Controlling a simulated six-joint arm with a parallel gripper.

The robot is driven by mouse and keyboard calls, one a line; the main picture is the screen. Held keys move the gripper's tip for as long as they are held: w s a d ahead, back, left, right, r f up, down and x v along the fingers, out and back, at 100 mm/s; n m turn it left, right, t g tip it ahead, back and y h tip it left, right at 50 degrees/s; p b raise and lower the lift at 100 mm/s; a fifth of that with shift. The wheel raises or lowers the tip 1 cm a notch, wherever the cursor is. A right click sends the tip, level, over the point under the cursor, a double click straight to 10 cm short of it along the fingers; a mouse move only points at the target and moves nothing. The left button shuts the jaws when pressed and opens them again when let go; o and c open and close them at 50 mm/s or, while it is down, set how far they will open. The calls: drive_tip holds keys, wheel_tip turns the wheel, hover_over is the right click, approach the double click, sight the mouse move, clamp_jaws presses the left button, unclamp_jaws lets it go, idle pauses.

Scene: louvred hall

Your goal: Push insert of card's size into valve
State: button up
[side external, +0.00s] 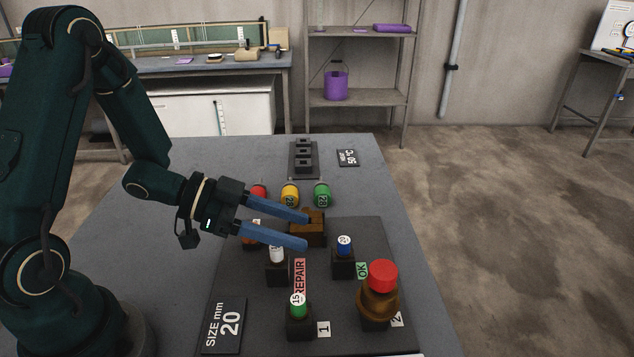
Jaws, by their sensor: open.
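The black card (222,325) reads "SIZE mm 20" and lies at the front left of the dark mat. A brass-brown valve-like body with a red cap (382,276) stands at the front right beside a "2" label. A brown block (314,239) sits at the mat's back. Capped inserts stand in dark holders: green marked 15 (298,304), white (277,254), blue (344,245), and an orange one (249,236) partly hidden by my gripper. My gripper (306,230) is open with blue fingers; its tips overlap the brown block, and I cannot tell whether they touch it.
Red (259,191), yellow (290,195) and green (322,194) cylinders lie behind the mat. Beyond them are a dark slotted rack (304,158) and a small card (347,158). The table's right side is clear.

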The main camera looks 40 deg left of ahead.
sight(342, 240)
drive_tip(key=x, duration=0.8)
drive_tip(key=shift+w+d+f, duration=0.2)
drive_tip(key=shift+d+f, duration=0.05)
drive_tip(key=shift+d, duration=0.05)
clamp_jaws()
idle(1.3)
